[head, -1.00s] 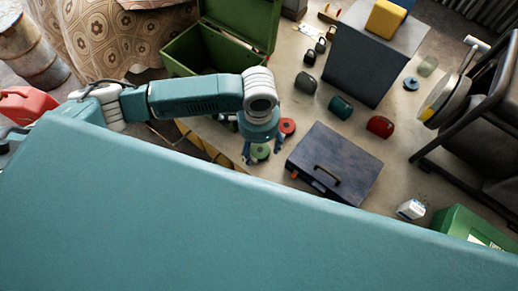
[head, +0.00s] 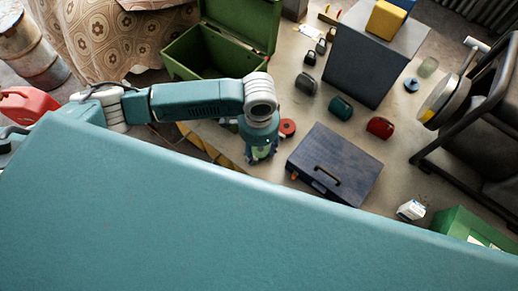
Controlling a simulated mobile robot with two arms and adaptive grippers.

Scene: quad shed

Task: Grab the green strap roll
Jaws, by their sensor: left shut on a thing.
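My left gripper (head: 261,157) comes in from the left over the table and points down. Its fingers are shut on the green strap roll (head: 262,150), which shows as a small patch of light green between them. Most of the roll is hidden by the fingers and wrist. I cannot tell whether it still touches the table. A red roll (head: 288,127) lies just to the right of the gripper. My right gripper is not in view.
A dark flat case (head: 334,168) lies right of the gripper. An open green box (head: 208,50) stands behind the arm. A tall grey box (head: 369,60), a teal item (head: 341,108) and a red item (head: 380,127) stand farther right. Bare tabletop lies between them.

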